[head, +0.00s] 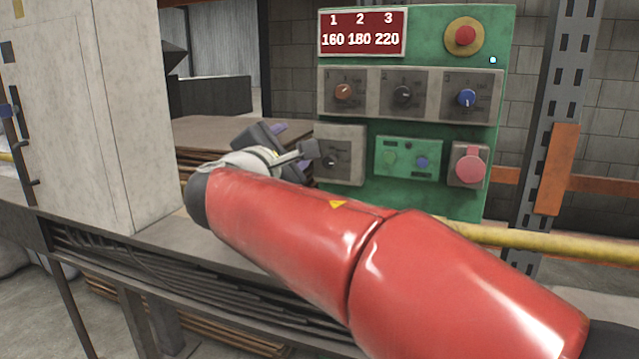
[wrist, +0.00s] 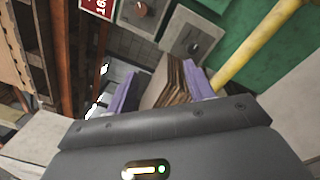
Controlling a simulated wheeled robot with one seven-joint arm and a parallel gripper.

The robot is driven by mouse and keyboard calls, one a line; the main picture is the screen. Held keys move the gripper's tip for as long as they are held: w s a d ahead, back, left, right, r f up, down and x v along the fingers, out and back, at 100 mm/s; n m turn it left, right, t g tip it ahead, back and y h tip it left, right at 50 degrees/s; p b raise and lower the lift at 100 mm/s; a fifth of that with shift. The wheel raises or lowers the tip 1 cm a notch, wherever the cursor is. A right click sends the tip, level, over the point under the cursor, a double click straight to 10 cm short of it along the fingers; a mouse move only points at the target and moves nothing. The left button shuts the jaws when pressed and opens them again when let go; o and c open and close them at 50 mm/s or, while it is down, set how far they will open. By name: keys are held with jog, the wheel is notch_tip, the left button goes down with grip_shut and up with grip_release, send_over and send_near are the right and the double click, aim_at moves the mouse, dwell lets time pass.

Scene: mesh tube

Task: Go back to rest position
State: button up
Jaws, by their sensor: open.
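My red arm reaches from the lower right toward the green control panel (head: 420,199) in the head view. My gripper (head: 295,140) is near the panel's lower left knob (head: 331,161), partly overlapping its grey box in the picture; whether it touches cannot be told. In the wrist view my gripper (wrist: 160,85) shows two purple fingers spread apart with nothing held between them. The lower left knob also shows in the wrist view (wrist: 193,46), beyond the right finger.
The panel bears a red sign (head: 362,33), a red emergency button (head: 465,36), several knobs and a red socket (head: 469,166). A pale cabinet (head: 90,110) stands at left. A yellow pipe (head: 550,242) runs below the panel. Brown sheets (head: 215,135) are stacked behind my gripper.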

jog(key=s+d+f+m+g, duration=0.4)
jog(key=s+d+f+m, duration=0.15)
jog(key=d, duration=0.35)
jog(key=s+d+f+m+g, duration=0.3)
jog(key=s+d+f+m, duration=0.1)
jog(key=d+f, duration=0.4)
jog(key=s+d+f+m+g+y, duration=0.3)
jog(key=s+f+m+g+y, duration=0.1)
jog(key=s+f+m, duration=0.8)
jog(key=s+f+y, duration=0.1)
jog(key=s+f, duration=0.2)
jog(key=s, duration=0.3)
jog(key=shift+s+d+g+y, duration=0.15)
jog(key=shift+s+g+y, duration=0.15)
jog(key=shift+s+g, duration=0.1)
jog(key=shift+w+m, duration=0.1)
jog(key=shift+m, duration=0.15)
